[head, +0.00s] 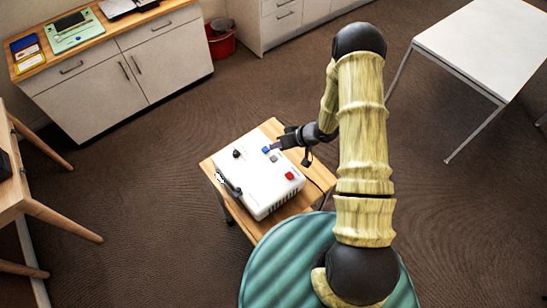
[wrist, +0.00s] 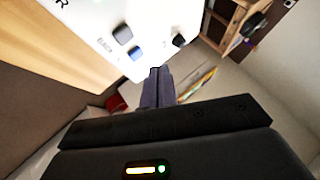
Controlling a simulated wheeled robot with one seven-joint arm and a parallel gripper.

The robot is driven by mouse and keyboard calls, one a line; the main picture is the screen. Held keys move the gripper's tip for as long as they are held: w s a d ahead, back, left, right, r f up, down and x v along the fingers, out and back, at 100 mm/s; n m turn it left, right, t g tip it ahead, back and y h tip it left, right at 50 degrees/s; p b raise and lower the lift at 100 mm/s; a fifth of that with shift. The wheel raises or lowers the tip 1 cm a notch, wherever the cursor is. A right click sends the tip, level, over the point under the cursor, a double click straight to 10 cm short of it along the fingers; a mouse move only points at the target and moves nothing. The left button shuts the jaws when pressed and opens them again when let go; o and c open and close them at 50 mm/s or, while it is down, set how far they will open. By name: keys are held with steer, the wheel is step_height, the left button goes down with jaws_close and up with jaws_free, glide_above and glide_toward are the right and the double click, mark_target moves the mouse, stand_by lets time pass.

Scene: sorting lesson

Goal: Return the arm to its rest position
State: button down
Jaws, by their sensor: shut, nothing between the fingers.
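My arm (head: 362,125), yellow with black joints, rises from the teal round base and bends down to the left. My gripper (head: 274,147) is over the right back part of a white box (head: 262,195) with buttons and knobs. In the wrist view my gripper (wrist: 157,72) is shut with nothing between its fingers. Its tips are close to a blue button (wrist: 136,54) on the box. I cannot tell whether they touch it. A grey button (wrist: 122,35) and a black knob (wrist: 179,40) also show there.
The white box stands on a small wooden table (head: 212,170). A red button (head: 289,176) is on its right side. A white cabinet (head: 130,75) stands at the back left, a red bin (head: 221,46) beside it. A white table (head: 480,45) is at the right. Carpet between is clear.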

stand_by(0.3)
steer(key=d+r+m+t+h+b, duration=0.2)
steer(key=d+r+h+b, duration=0.3)
steer(key=d+r+h, duration=0.5)
steer(key=s+r+m+g+b, duration=0.1)
steer(key=s+r, duration=0.3)
steer(key=s, duration=0.4)
steer(key=s+r+m+g+y+b, duration=0.1)
steer(key=s+r, duration=0.3)
steer(key=s, duration=0.4)
steer(key=shift+s+a+r+m+g+b, duration=0.15)
steer(key=shift+s+a+m+g+b, duration=0.25)
steer(key=shift+b, duration=0.35)
